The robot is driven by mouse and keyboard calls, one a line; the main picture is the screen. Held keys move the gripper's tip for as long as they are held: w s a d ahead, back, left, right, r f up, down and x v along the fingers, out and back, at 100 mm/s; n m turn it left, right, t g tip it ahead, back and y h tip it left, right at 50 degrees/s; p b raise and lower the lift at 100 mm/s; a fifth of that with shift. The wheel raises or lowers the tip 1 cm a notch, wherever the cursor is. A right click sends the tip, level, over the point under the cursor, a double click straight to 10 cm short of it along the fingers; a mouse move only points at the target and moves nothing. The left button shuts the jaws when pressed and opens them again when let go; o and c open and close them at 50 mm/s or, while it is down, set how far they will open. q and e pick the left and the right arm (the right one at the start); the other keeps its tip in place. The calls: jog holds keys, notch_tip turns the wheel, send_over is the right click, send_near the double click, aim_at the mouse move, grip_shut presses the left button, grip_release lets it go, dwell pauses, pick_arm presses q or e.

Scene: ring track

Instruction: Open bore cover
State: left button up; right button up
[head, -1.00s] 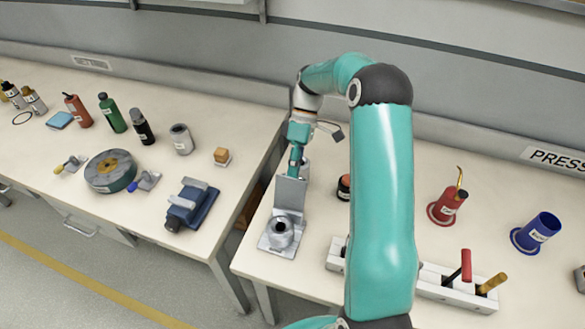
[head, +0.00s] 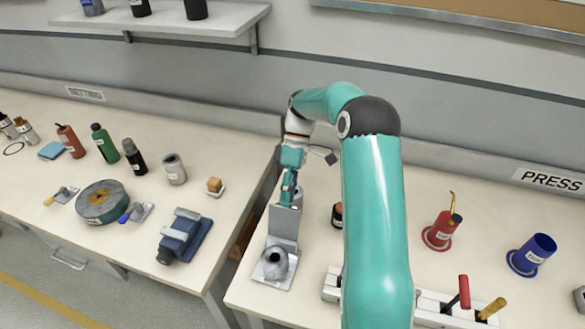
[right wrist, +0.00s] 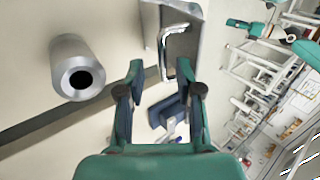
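A grey fixture stands at the left edge of the right bench. A flat grey plate (head: 284,226), likely the bore cover, stands upright on it behind a rounded grey body (head: 275,263). My right gripper (head: 289,188) is just behind the plate's top. In the right wrist view my right gripper (right wrist: 160,68) is open, with nothing between its fingers. A bright bent handle (right wrist: 177,42) on a grey plate (right wrist: 151,22) lies just beyond the right fingertip; I cannot tell if they touch. A grey cylinder with a dark hole (right wrist: 72,66) is left of the fingers.
A gap separates this bench from the left bench, which holds a blue vise (head: 187,238) and a round disc (head: 102,203). To the right are a slotted block with levers (head: 428,310), a red cup (head: 440,232) and a blue cup (head: 533,254).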

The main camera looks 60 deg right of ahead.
jog(key=v, duration=1)
jog(key=shift+d+r, duration=0.1)
jog(key=shift+d, duration=0.05)
jog(key=shift+c, duration=0.3)
